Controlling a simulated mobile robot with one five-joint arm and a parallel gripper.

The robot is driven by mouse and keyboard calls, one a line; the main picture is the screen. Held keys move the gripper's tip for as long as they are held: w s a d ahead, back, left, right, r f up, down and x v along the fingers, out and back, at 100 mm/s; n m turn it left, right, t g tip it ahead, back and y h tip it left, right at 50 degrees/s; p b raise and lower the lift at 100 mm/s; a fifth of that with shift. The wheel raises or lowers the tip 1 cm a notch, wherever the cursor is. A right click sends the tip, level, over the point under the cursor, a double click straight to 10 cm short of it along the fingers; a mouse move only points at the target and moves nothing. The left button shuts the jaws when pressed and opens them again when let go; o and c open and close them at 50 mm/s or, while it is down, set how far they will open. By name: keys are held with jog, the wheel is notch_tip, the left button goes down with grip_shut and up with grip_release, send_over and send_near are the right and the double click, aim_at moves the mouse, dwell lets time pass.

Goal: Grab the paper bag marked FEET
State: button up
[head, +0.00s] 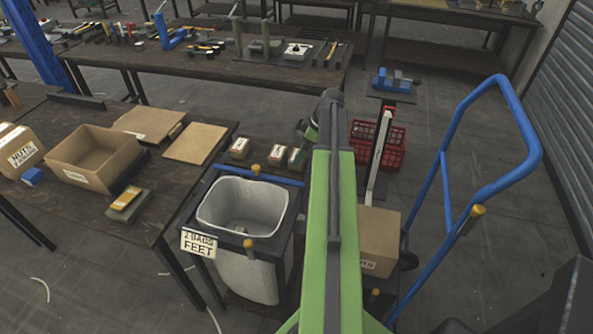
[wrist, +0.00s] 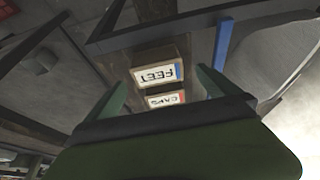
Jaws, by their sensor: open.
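The paper bag marked FEET (wrist: 155,56) is brown with a white label that has a blue edge. In the wrist view its label reads upside down, and it lies in the gap between the fingers of my gripper (wrist: 161,78). The fingers are apart, and I see no contact with the bag. A second bag, marked CAPS (wrist: 166,100), is just below it in that view. In the head view several small brown bags (head: 277,153) stand on the table behind the bin; their labels are too small to read. My gripper (head: 307,132) is near the rightmost bag, partly hidden by my arm.
A grey-lined bin (head: 255,287) has a sign reading "2 bags FEET" (head: 198,243). A red crate (head: 392,150) is behind. An open carton (head: 92,158) stands on the left table.

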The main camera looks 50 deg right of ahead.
jog(key=shift+f, duration=0.15)
jog(key=b+x, duration=0.4)
jog(key=x, duration=0.1)
jog(key=shift+w+d+f+b, duration=0.15)
jog(key=shift+f+b, duration=0.05)
jog(key=shift+b, duration=0.2)
jog(key=shift+r, duration=0.2)
jog(key=c, duration=1.4)
